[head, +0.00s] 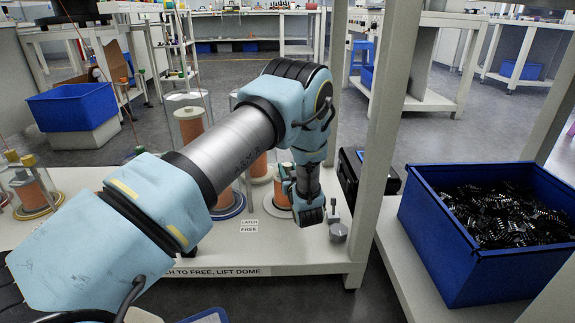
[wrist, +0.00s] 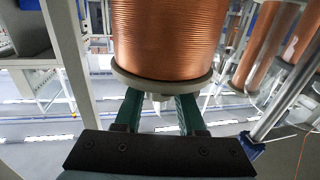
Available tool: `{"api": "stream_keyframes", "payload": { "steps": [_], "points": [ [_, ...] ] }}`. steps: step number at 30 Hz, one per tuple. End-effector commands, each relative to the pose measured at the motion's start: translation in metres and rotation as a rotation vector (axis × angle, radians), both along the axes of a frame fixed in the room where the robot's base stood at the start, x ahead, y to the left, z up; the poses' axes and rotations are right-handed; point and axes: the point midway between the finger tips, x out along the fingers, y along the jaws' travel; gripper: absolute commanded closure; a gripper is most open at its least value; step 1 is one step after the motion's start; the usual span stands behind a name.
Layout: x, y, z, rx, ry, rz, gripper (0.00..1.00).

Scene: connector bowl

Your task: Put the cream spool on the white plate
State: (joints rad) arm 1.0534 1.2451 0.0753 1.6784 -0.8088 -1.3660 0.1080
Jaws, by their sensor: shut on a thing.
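In the wrist view the cream spool (wrist: 175,40), wound with copper wire, fills the top middle, with a pale flange at its lower end. My gripper (wrist: 160,101) has its two green fingers at that flange, shut on a small pale part in line with the spool's middle. The fingertips are partly hidden by the flange. In the head view my gripper (head: 311,213) is low at the bench's right end, beside a copper spool (head: 282,192) that it partly covers. I cannot pick out the white plate with certainty.
A grey latch-like fitting (head: 338,231) stands close to the right of my gripper, before a white post (head: 385,110). Several other copper spools (head: 190,125) stand on the bench at left. A blue bin (head: 465,262) of black connectors stands at right.

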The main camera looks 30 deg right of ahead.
Motion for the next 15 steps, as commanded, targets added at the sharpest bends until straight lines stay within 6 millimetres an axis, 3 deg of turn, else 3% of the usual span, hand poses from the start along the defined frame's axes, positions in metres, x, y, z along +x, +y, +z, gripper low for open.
{"api": "stream_keyframes", "payload": {
  "steps": [10, 11, 15],
  "points": [
    [0.0014, -0.001, 0.0018, -0.005, -0.008, 0.0, 1.0],
    [0.0003, -0.0002, -0.0021, -0.001, -0.001, 0.0, 0.6],
    [0.0002, -0.0001, -0.0015, -0.001, -0.001, 0.0, 0.44]
  ]
}}
